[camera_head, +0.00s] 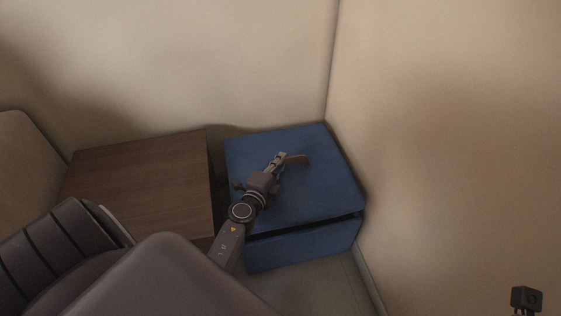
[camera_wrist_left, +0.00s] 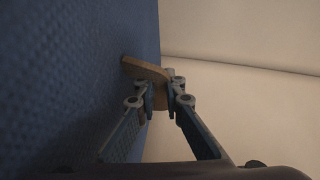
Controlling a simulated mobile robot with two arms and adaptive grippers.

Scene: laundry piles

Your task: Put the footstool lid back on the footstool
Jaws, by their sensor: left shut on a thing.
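The blue footstool lid (camera_head: 315,180) lies over the blue footstool (camera_head: 305,245) in the corner. A dark gap shows between them along the front, wider toward the right. I cannot tell whether the lid touches the footstool at the back. A tan tab (camera_head: 297,159) stands up from the lid's top. My left gripper (camera_head: 281,160) is shut on this tab. In the left wrist view, the fingers hold the tab (camera_wrist_left: 146,69) close beside the lid's blue fabric (camera_wrist_left: 70,70). My right gripper is not in view.
A brown wooden cabinet (camera_head: 145,180) stands just left of the footstool, with a narrow dark gap between. Beige walls meet behind the footstool, and the right wall (camera_head: 450,150) is close to its right side. A little floor (camera_head: 315,285) shows in front.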

